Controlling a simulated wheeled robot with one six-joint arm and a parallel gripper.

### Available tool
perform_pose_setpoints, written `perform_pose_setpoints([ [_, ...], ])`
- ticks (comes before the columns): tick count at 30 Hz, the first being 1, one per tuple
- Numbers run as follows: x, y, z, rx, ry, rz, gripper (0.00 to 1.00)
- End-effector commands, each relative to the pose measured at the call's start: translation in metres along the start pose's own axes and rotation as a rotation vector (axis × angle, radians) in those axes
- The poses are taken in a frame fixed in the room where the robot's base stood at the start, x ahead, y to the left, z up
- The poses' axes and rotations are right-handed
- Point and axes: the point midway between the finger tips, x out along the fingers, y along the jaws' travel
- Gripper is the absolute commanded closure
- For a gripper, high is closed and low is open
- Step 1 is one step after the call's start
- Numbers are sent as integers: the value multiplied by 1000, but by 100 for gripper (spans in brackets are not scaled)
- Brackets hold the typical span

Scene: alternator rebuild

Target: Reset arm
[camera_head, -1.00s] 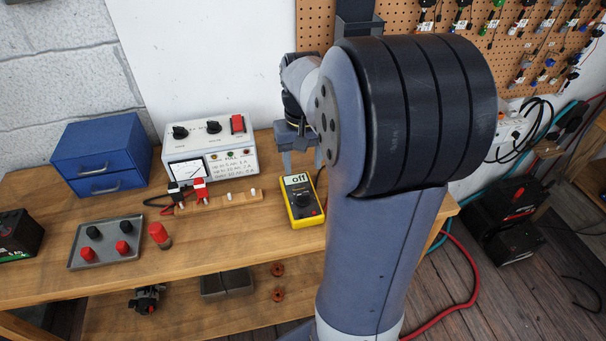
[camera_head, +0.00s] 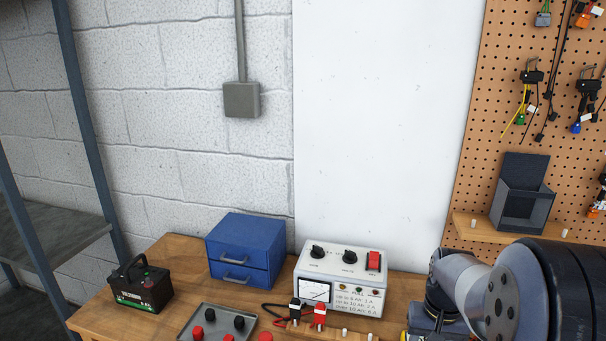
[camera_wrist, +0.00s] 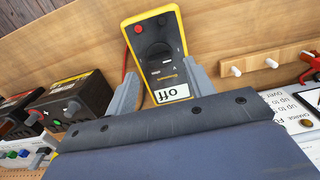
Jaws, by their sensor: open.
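My arm (camera_head: 500,300) fills the lower right of the head view, folded over the bench. My gripper (camera_wrist: 163,70) is open in the wrist view, with its two fingers apart and nothing held between them. Beyond the fingers is the yellow multimeter (camera_wrist: 152,45), with a dark face and a display reading "off". The fingertips look to be above it, but I cannot tell the exact gap. In the head view the fingers are out of frame below.
The bench (camera_head: 180,262) holds a battery (camera_head: 142,288), a blue drawer box (camera_head: 243,249), a white test unit (camera_head: 343,279) and a grey tray (camera_head: 247,319) of terminals. A pegboard (camera_head: 495,110) with a small holder (camera_head: 521,195) is behind my arm.

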Motion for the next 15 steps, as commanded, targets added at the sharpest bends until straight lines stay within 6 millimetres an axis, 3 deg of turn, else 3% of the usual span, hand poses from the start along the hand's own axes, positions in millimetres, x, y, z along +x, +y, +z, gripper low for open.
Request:
perform_pose_setpoints([
  [6, 29, 0, 1, 0, -3, 0, 49],
  [15, 34, 0, 0, 12, 0, 0, 49],
])
